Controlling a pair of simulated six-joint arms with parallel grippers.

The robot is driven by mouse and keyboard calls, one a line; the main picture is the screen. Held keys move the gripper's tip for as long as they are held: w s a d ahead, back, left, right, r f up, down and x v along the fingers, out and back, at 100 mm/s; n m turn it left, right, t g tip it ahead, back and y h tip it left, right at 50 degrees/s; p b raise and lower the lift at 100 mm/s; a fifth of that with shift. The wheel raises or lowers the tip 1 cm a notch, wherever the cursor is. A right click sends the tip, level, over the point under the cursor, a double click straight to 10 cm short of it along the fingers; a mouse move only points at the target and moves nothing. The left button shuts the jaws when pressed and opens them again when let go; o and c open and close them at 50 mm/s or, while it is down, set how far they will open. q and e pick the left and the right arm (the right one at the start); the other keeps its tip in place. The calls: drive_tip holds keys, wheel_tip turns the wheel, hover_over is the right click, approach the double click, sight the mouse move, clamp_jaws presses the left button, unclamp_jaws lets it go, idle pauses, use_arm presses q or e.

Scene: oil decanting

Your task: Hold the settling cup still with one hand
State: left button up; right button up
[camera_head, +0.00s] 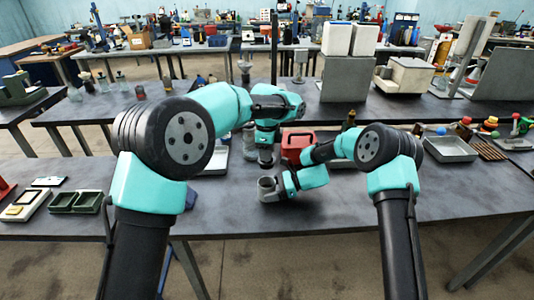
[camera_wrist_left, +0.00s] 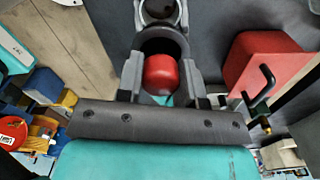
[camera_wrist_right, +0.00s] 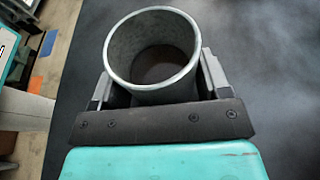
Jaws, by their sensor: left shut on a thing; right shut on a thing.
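The settling cup (camera_wrist_right: 152,50) is a grey, open, round cup. In the right wrist view it stands between the fingers of my right gripper (camera_wrist_right: 155,85), which is shut on it. In the head view the cup (camera_head: 267,188) is upright at the table's front middle, with my right gripper (camera_head: 277,187) at its side. My left gripper (camera_wrist_left: 160,85) is shut on a red-topped round object (camera_wrist_left: 160,74) with a dark body. The cup's rim (camera_wrist_left: 160,12) shows just beyond it in the left wrist view. In the head view my left gripper (camera_head: 266,150) is behind the cup.
A red can (camera_head: 296,147) stands close behind and right of the cup; it also shows in the left wrist view (camera_wrist_left: 262,62). A metal tray (camera_head: 450,149) lies to the right.

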drive_tip(key=o, duration=0.8)
drive_tip(key=shift+d, duration=0.1)
drive_tip(key=v, duration=1.2)
